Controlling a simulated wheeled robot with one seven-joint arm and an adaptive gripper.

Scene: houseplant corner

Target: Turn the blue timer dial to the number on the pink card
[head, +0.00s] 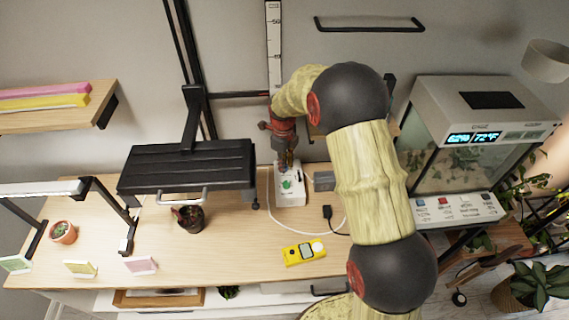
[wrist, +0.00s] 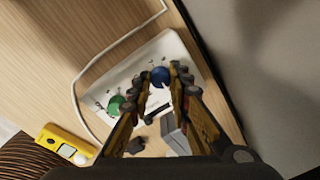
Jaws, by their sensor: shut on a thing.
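The white timer box (head: 291,196) stands upright to the picture on the wooden table near the wall; it also shows in the wrist view (wrist: 183,48). The blue dial (wrist: 160,77) sits at one end of its face, with a small white mark at its lower edge. My gripper (wrist: 160,85) is shut on the blue dial, one finger on each side. In the head view my gripper (head: 287,162) hides the dial. A green dial (wrist: 116,105) is on the same box, outside the fingers. The pink card (head: 140,265) stands at the table's front left; its number is too small to read.
A white cord (wrist: 100,58) loops beside the box. A grey block (head: 324,181) and a black plug (head: 327,213) lie to its right. A yellow meter (head: 305,252) lies in front. A terrarium (head: 440,155) stands right.

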